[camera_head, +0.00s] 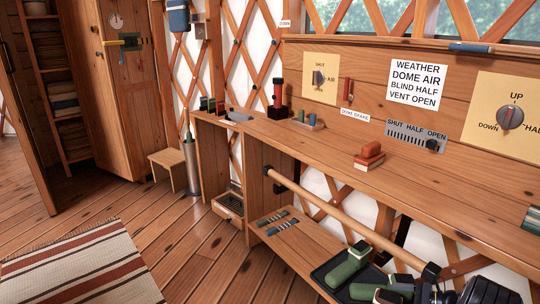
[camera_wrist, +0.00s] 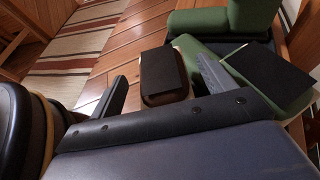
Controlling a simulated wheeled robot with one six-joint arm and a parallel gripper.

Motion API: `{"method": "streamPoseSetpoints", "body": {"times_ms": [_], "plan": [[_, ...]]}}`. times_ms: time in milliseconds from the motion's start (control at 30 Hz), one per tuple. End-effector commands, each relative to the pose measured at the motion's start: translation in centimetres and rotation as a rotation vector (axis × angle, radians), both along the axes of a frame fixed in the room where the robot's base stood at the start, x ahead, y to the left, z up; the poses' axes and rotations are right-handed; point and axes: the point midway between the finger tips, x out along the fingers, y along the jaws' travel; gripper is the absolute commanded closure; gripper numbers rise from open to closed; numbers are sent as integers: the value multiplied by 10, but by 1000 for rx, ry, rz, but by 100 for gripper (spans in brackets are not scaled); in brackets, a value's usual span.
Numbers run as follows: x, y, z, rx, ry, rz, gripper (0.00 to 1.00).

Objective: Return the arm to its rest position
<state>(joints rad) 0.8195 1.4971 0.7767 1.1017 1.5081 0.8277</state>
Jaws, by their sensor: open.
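My gripper (camera_wrist: 161,67) is open in the wrist view, its two dark fingers spread wide. A dark-topped brown block (camera_wrist: 163,76) shows between and beyond the fingers, and I see no finger closed on it. In the head view, dark parts of my arm (camera_head: 490,291) show at the bottom right corner, low by the front of the bench. The fingertips cannot be made out clearly there.
Green blocks (camera_head: 347,265) lie in a black tray (camera_head: 322,272) on the low shelf, close to my arm. A wooden rail (camera_head: 325,204) runs above this shelf. The workbench (camera_head: 330,148) holds a red-brown block (camera_head: 369,157). Open floor with a striped rug (camera_head: 80,265) lies left.

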Motion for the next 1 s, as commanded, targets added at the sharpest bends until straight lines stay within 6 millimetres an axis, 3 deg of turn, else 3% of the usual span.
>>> {"method": "streamPoseSetpoints", "body": {"times_ms": [33, 133, 400, 767, 1000], "plan": [[0, 0, 14, 0, 0, 1, 22], [0, 0, 28, 0, 0, 1, 22], [0, 1, 45, 1, 1, 1, 22], [0, 1, 44, 1, 1, 1, 22], [-1, 1, 18, 3, 2, 1, 22]]}}
